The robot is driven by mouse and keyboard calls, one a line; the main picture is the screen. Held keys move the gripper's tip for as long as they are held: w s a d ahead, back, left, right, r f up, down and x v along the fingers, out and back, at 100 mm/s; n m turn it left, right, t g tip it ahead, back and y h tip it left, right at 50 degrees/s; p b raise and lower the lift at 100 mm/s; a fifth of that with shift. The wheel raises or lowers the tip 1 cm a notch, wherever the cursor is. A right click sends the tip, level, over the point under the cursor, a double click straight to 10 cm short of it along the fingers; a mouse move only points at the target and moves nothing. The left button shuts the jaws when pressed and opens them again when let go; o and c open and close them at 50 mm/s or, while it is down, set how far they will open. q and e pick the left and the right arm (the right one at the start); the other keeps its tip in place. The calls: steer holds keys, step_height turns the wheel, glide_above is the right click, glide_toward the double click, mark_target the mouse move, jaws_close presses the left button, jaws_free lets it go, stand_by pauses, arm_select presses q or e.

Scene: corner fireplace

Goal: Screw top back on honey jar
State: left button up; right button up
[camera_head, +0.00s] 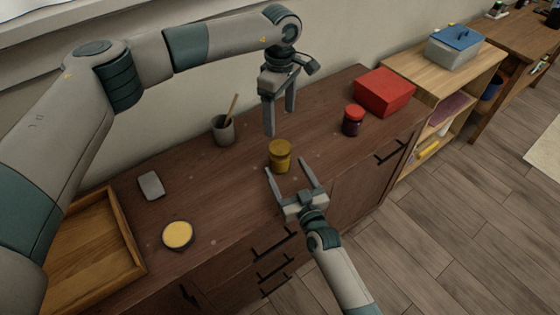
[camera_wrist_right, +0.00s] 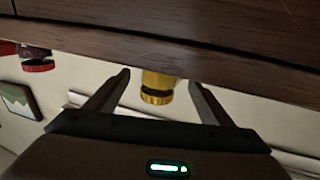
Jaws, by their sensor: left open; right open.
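The honey jar (camera_head: 280,158) stands upright on the brown cabinet top, golden with a golden top. In the right wrist view the jar (camera_wrist_right: 158,82) shows upside down, with a dark band between its body and its golden top (camera_wrist_right: 155,98); whether the top is screwed tight I cannot tell. My left gripper (camera_head: 280,118) is open and empty, pointing down above and slightly behind the jar. My right gripper (camera_head: 287,168) is open and comes from the front, low, its fingertips on either side of the jar's near side. In the right wrist view clear gaps separate the fingers from the jar.
A red-lidded dark jar (camera_head: 352,121) and red box (camera_head: 384,92) stand to the right. A grey cup (camera_head: 223,131) with a stick is behind left. A grey block (camera_head: 151,186), yellow-filled dish (camera_head: 178,235) and wooden tray (camera_head: 128,243) lie left. Cabinet top between dish and jar is clear.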

steer(key=b+v, duration=0.2)
steer(key=v, duration=0.9)
steer(key=shift+d+f, duration=0.1)
